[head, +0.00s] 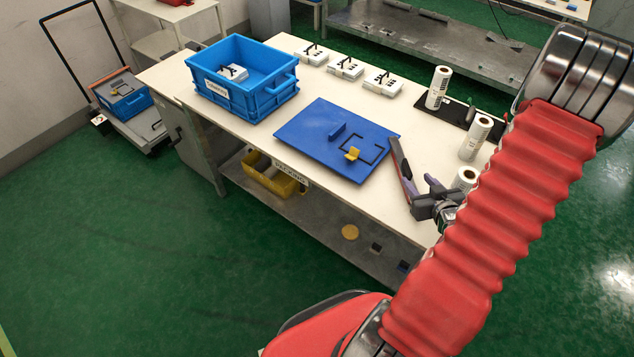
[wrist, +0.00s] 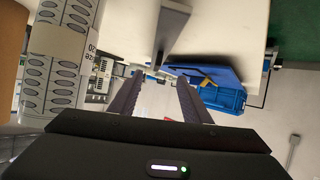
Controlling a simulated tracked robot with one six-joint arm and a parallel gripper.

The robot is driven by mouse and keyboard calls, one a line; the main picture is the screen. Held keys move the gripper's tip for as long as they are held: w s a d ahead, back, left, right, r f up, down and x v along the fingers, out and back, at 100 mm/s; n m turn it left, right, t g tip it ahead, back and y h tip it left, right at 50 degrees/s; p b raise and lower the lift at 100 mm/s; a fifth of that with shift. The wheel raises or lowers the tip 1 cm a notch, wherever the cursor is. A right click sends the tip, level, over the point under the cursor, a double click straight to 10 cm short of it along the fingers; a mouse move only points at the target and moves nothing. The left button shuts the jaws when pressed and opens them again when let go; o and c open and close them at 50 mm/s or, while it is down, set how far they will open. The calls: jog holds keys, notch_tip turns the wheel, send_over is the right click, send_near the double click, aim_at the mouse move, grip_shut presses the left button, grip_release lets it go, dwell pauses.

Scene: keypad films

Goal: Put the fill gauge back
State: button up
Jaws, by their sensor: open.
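A small yellow block-like piece (head: 353,153) sits on the flat blue board (head: 310,140), beside a black square outline. It may be the fill gauge; I cannot tell for certain. My gripper (head: 418,183) is over the right part of the table, to the right of the board and apart from the yellow piece. In the wrist view, its two dark fingers (wrist: 157,100) are spread with nothing between them.
A blue crate (head: 225,99) holding a white device stands on the table's left, and several white devices (head: 345,68) line the back. White rolls (head: 438,87) stand at the right, close to my gripper. A yellow bin (head: 270,178) is on the lower shelf.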

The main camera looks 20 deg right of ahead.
jog(key=w+a+r+n+g, duration=0.1)
jog(key=w+a+r+g, duration=0.15)
jog(key=a+r, duration=0.45)
jog(key=w+a+r+g, duration=0.2)
jog(key=w+a+r, duration=0.25)
jog(key=r, duration=0.45)
jog(key=s+a+r+y, duration=0.1)
jog(key=s+a+r, duration=0.2)
jog(key=a, duration=0.5)
jog(key=s+a+r+n+g+y, duration=0.1)
jog(key=s+a+r, duration=0.3)
jog(key=s+a, duration=0.2)
jog(key=s+a+r+g+y, duration=0.1)
jog(key=s+a+r+y, duration=0.1)
jog(key=a, duration=0.8)
jog(key=s+r, duration=0.1)
jog(key=s, duration=0.1)
jog(key=shift+s+r+n, duration=0.25)
jog(key=shift+s+n, duration=0.05)
jog(key=shift+s, duration=0.1)
jog(key=shift+a, duration=0.1)
